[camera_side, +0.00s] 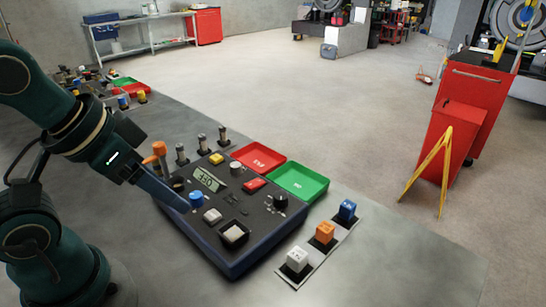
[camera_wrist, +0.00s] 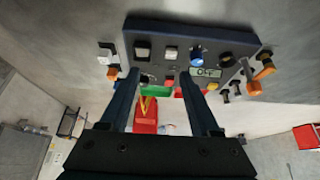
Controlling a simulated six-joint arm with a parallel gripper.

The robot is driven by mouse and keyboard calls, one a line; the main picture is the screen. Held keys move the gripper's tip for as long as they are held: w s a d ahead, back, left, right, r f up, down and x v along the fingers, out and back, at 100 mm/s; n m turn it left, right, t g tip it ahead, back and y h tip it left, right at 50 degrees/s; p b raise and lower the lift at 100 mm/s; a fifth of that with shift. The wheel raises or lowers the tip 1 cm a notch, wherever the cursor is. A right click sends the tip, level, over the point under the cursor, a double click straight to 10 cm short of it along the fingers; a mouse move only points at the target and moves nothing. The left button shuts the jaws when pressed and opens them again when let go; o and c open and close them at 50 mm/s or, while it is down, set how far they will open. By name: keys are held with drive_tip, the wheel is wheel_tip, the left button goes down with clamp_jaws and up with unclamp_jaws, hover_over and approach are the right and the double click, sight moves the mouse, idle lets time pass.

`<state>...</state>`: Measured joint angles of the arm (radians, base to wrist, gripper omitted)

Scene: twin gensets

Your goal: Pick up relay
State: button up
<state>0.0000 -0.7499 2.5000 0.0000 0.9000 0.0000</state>
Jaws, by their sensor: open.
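No part is clearly marked as the relay. Three cube-shaped blocks stand in a row on a pale strip (camera_side: 312,262) at the right of the control panel (camera_side: 232,262): white (camera_side: 297,259), orange (camera_side: 325,233) and blue (camera_side: 347,210). In the wrist view the white block (camera_wrist: 104,60) is at the left. A white-topped block (camera_side: 234,233) also sits in a dark square socket near the panel's front corner. My gripper (camera_side: 184,208) is by the panel's left side, near the blue knob (camera_side: 196,198). In the wrist view my gripper (camera_wrist: 159,74) is open, with nothing between its fingers.
A red tray (camera_side: 258,158) and a green tray (camera_side: 299,182) lie behind the panel. Several upright levers, including an orange-topped one (camera_side: 160,149), stand at its left back. A second panel cluster (camera_side: 85,77) is farther back. The bench right of the block strip is clear.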

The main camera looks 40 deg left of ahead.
drive_tip(key=shift+o, duration=0.6)
wheel_tip(320, 180, up, 3)
drive_tip(key=w+n, duration=0.1)
drive_tip(key=w, duration=0.2)
drive_tip(key=g, duration=0.5)
hover_over(298, 254)
drive_tip(key=w+a, duration=0.1)
drive_tip(key=a, duration=0.1)
wheel_tip(298, 254, down, 8)
drive_tip(key=f, duration=0.1)
drive_tip(key=shift+m+g, duration=0.3)
drive_tip(key=shift+m, duration=0.2)
drive_tip(key=f, duration=0.2)
drive_tip(key=d+f, duration=0.1)
drive_tip(key=f, duration=0.1)
drive_tip(key=s+d+f, duration=0.1)
drive_tip(key=f, duration=0.2)
drive_tip(key=shift+f, duration=0.75)
